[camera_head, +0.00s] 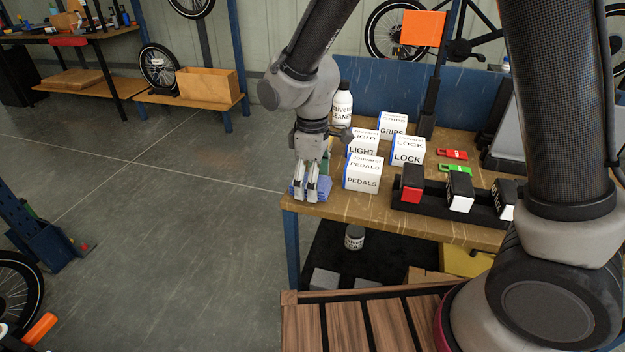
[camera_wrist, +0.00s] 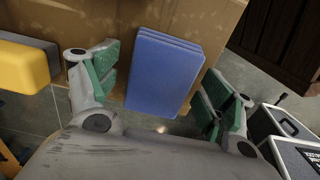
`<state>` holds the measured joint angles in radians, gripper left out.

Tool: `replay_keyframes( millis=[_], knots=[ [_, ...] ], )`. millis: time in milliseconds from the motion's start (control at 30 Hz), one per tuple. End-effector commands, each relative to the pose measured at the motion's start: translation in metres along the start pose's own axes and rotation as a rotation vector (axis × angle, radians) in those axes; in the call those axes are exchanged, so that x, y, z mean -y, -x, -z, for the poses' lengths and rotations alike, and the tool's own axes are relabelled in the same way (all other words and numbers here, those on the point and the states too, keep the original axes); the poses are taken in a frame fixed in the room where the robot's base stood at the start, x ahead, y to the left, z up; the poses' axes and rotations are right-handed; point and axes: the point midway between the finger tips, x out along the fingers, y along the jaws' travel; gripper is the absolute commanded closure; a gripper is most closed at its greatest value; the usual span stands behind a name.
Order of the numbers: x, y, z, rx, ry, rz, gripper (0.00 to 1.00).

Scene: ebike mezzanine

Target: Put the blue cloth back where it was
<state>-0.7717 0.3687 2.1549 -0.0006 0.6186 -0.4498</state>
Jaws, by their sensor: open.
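The blue cloth (camera_head: 322,188) is a folded stack lying at the left front corner of the wooden workbench (camera_head: 450,233). In the wrist view the blue cloth (camera_wrist: 163,72) lies flat between the two fingers, with some space on each side. My gripper (camera_head: 306,190) points down over the cloth in the head view, and its fingers hide part of it. In the wrist view my gripper (camera_wrist: 158,100) is open, with green pads on both fingers. I cannot tell whether the fingers touch the cloth.
White boxes labelled PEDALS (camera_head: 363,172), LIGHT (camera_head: 362,144), LOCK (camera_head: 408,150) and GRIPS (camera_head: 392,125) stand right of my gripper. A cleaner bottle (camera_head: 342,104) stands behind. A black rack (camera_head: 440,202) is further right. Open floor (camera_head: 170,220) lies left of the bench.

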Motion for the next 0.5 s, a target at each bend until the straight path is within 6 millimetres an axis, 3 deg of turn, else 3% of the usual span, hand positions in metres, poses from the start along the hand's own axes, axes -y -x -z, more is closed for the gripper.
replay_keyframes(
  millis=[167, 500],
  knots=[
    [-0.001, 0.020, 0.001, -0.005, 0.000, -0.002, 0.18],
    [0.000, 0.094, 0.001, -0.004, 0.000, -0.002, 0.18]
  ],
)
